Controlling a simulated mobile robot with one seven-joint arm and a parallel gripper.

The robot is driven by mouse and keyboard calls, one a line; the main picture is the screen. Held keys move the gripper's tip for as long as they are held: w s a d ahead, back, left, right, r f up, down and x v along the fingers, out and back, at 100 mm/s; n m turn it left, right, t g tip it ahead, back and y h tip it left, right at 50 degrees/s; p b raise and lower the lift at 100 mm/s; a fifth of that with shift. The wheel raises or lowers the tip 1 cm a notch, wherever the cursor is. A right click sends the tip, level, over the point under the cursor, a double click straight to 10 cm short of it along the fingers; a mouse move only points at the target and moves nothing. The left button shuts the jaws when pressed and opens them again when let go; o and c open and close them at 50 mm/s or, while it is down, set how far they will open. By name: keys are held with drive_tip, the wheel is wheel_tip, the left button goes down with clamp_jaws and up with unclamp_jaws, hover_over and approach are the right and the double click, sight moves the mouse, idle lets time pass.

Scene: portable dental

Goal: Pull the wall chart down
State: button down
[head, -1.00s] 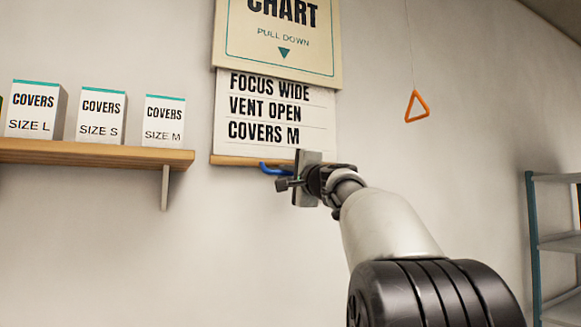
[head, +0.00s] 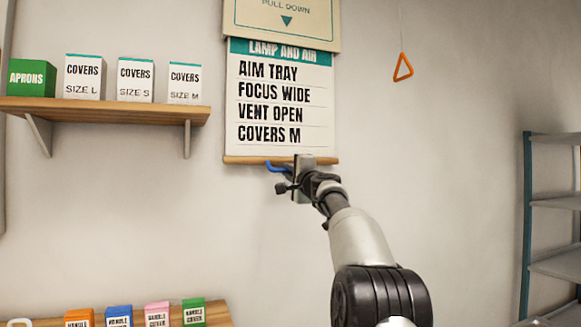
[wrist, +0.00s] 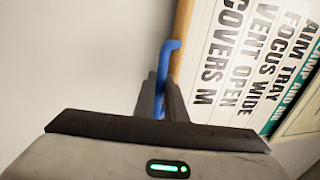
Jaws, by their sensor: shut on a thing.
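The wall chart (head: 315,105) hangs below a cream cover marked "PULL DOWN" (head: 328,30). It shows a teal heading "LAMP AND AIR" and the lines "AIM TRAY", "FOCUS WIDE", "VENT OPEN" and "COVERS M". A wooden bar (head: 240,159) runs along its bottom edge, with a blue hook-shaped handle (head: 274,166) under it. My gripper (head: 297,180) is at the bar's underside, shut on the blue handle. In the wrist view the blue handle (wrist: 164,75) rises from between the fingers (wrist: 162,98) to the wooden bar (wrist: 183,40). Its lower part is hidden by the fingers.
An orange triangular pull (head: 403,67) hangs on a cord to the right. A wooden shelf (head: 120,108) with boxes of covers and aprons is at left. Several small boxes stand on a lower shelf (head: 216,314). A metal rack (head: 527,220) stands at right. The wall below the chart is bare.

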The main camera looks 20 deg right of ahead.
idle(0.3)
drive_tip(key=c, duration=1.8)
unclamp_jaws()
drive_tip(key=shift+f, duration=0.1)
drive_tip(key=s+f+b, duration=0.1)
drive_tip(key=s, duration=0.4)
drive_tip(key=s+f+b, duration=0.1)
drive_tip(key=s, duration=0.5)
drive_tip(key=s+f+b, duration=0.1)
drive_tip(key=s+b, duration=0.1)
drive_tip(key=s, duration=0.4)
drive_tip(key=shift+d+f, duration=0.1)
drive_tip(key=shift+d, duration=0.15)
